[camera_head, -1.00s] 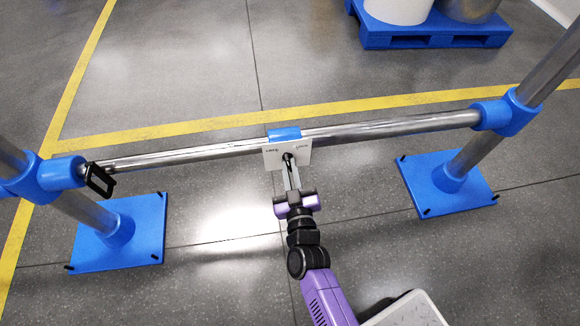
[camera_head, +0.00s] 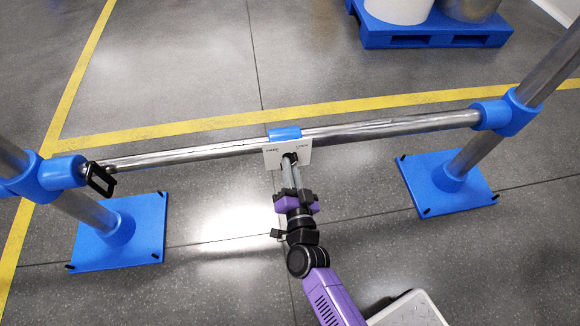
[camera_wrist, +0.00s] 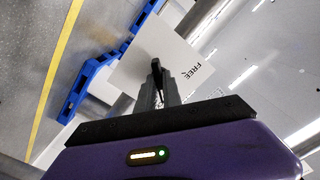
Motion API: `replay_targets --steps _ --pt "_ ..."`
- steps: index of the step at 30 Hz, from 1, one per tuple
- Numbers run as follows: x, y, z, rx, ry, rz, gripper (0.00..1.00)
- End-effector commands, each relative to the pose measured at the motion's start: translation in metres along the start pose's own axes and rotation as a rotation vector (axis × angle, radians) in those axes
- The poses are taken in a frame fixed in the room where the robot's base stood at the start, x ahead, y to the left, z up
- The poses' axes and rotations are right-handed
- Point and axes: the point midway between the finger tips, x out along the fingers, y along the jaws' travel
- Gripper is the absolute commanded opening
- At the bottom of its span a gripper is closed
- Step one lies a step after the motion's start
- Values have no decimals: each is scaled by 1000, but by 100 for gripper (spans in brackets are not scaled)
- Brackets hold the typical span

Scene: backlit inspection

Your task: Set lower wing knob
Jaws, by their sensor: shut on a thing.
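A white plate (camera_head: 272,157) hangs by a blue clamp (camera_head: 285,134) at the middle of the horizontal metal rail. It has small lettering at its upper left and upper right. The wrist view shows the plate (camera_wrist: 185,52) with the word FREE readable. A black wing knob (camera_wrist: 156,68) stands at the plate's face. My gripper (camera_head: 291,163) reaches up to the plate from below and is shut on the knob. In the wrist view my gripper (camera_wrist: 157,88) looks rolled relative to the plate. The fingers hide part of the knob.
The metal rail (camera_head: 390,127) runs between two posts on blue base plates (camera_head: 120,250) and (camera_head: 447,183). A blue pallet (camera_head: 435,30) stands behind.

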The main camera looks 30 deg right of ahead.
Motion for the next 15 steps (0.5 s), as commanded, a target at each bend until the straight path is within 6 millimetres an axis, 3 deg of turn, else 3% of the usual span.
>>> replay_targets --steps 15 --pt "-1 0 1 134 -1 2 0"
